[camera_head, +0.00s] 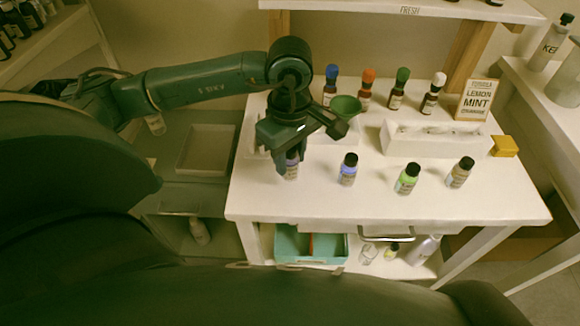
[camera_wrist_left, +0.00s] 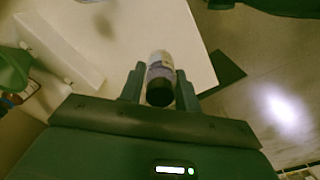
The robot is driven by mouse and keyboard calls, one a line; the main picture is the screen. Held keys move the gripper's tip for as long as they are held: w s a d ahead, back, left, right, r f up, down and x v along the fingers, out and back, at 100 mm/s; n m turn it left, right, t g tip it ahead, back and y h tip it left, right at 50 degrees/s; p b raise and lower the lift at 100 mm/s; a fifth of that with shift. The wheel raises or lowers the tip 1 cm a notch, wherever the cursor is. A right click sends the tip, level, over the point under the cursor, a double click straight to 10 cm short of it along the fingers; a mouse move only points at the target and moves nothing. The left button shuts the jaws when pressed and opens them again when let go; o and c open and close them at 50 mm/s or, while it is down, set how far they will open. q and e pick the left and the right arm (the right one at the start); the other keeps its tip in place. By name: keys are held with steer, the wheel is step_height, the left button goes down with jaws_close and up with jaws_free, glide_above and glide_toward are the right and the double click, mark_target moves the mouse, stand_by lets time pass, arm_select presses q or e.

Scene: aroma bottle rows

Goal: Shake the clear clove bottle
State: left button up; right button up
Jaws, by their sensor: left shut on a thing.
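My left gripper (camera_head: 286,156) is shut on a small bottle (camera_head: 292,170) at the left end of the front row. In the left wrist view the bottle (camera_wrist_left: 159,67) stands between the two fingers, its black cap towards the camera. Its body looks pale with a violet-grey tint; its label is unreadable. I cannot tell whether its base touches the table. To its right stand a violet bottle (camera_head: 347,176), a green bottle (camera_head: 407,185) and a yellowish bottle (camera_head: 459,178), all black-capped and upright. No clove name is legible. My right gripper is not in view.
Behind on the white table (camera_head: 330,205) are dropper bottles with blue (camera_head: 331,72), orange, green and white tops, a green funnel (camera_head: 346,106), a white rack (camera_head: 440,145) and a lemon mint card (camera_head: 476,100). The table's front strip is clear. A teal tray (camera_head: 290,244) sits below.

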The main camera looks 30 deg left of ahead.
arm_select(q)
step_height(320, 180, up, 9)
steer(key=shift+f+p, duration=0.15)
steer(key=shift+p, duration=0.8)
steer(key=shift+r+p, duration=0.95)
steer(key=shift+r, duration=0.65)
